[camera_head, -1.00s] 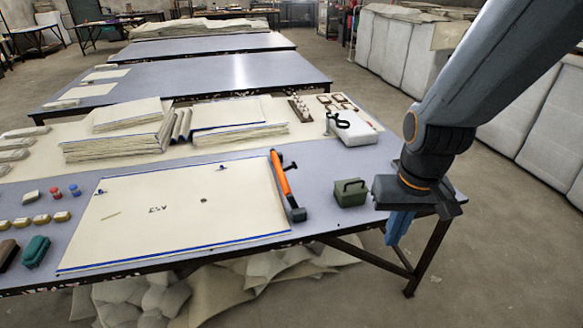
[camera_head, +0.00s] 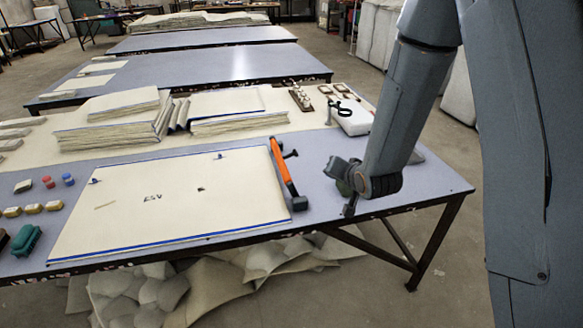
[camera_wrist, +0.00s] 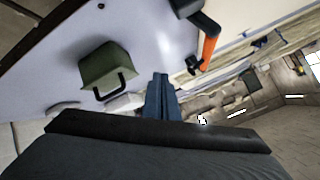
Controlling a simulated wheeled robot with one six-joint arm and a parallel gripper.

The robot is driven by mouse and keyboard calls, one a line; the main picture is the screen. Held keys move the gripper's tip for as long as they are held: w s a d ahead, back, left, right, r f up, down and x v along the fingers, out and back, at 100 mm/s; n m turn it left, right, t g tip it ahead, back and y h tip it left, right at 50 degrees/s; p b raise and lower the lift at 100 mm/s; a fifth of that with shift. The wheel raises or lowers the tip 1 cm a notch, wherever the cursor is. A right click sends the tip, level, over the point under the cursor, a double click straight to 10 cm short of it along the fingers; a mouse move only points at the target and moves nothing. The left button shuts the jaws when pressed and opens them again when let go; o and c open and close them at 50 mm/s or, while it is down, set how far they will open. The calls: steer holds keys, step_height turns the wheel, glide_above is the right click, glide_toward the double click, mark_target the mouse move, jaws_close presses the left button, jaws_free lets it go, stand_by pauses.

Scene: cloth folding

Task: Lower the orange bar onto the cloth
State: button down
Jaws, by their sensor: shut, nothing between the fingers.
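The cream cloth (camera_head: 165,205) lies flat on the blue-grey table, with blue lines along its edges and small dark marks. The orange bar (camera_head: 284,168), with dark end pieces, runs along the cloth's right edge. I cannot tell whether it touches the cloth. In the wrist view the bar (camera_wrist: 209,48) shows beyond my fingers, with a corner of the cloth (camera_wrist: 237,14) behind it. My gripper (camera_head: 350,207) is right of the bar, apart from it, over the table's right part. Its blue fingers (camera_wrist: 161,78) are shut and empty.
A green box with a black handle (camera_wrist: 107,68) stands close to my fingers; my wrist mostly hides it in the head view. Stacked cloths (camera_head: 110,135) and a white block (camera_head: 355,120) stand behind. Small blocks lie left of the cloth.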

mark_target(286, 157)
steer(key=w+a+f+m+t+y+b, duration=0.2)
steer(key=w+a+f+t+y, duration=0.1)
steer(key=a, duration=0.5)
steer(key=shift+m+t+y, duration=0.3)
steer(key=shift+t+y, duration=0.2)
steer(key=shift+y, duration=0.4)
steer(key=shift+f, duration=0.1)
steer(key=p+x, duration=0.1)
steer(key=x, duration=0.9)
steer(key=shift+p, duration=0.4)
steer(key=shift+d, duration=0.1)
